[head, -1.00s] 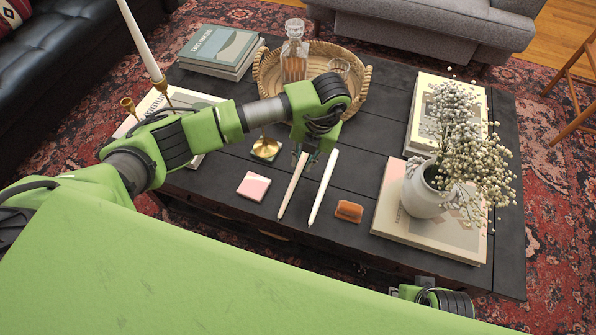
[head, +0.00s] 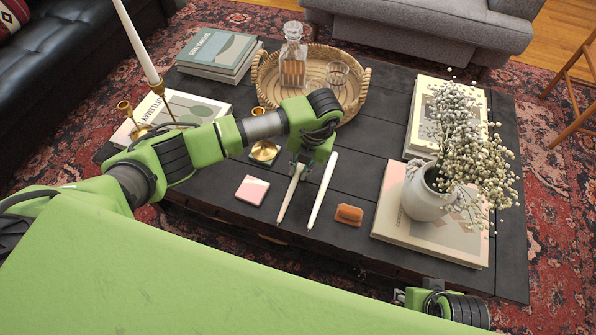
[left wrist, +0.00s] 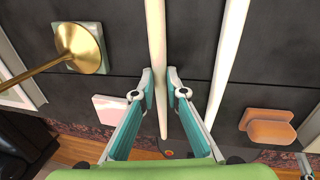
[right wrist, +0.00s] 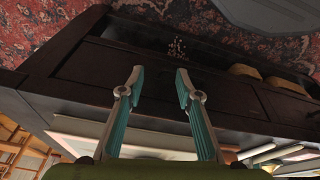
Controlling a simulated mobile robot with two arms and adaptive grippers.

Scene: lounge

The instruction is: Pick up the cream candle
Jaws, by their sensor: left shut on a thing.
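The cream candle (head: 290,194) lies on the dark coffee table, its near end toward the table's front edge. In the left wrist view the candle (left wrist: 156,35) runs between the fingers. My left gripper (head: 300,165) is shut on it, pointing down from above; its fingers partly hide the candle in the head view. A whiter candle (head: 322,190) lies beside it to the right, apart from the gripper. My right gripper (right wrist: 160,78) is open and empty, in front of a dark wooden side of the table.
A pink-and-white square (head: 252,190) lies left of the candles, an orange-brown block (head: 349,214) right of them. A brass holder (head: 264,151) stands behind. A woven tray (head: 357,106) holds a decanter (head: 293,58) and glass. A white vase (head: 427,195) stands on books at right.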

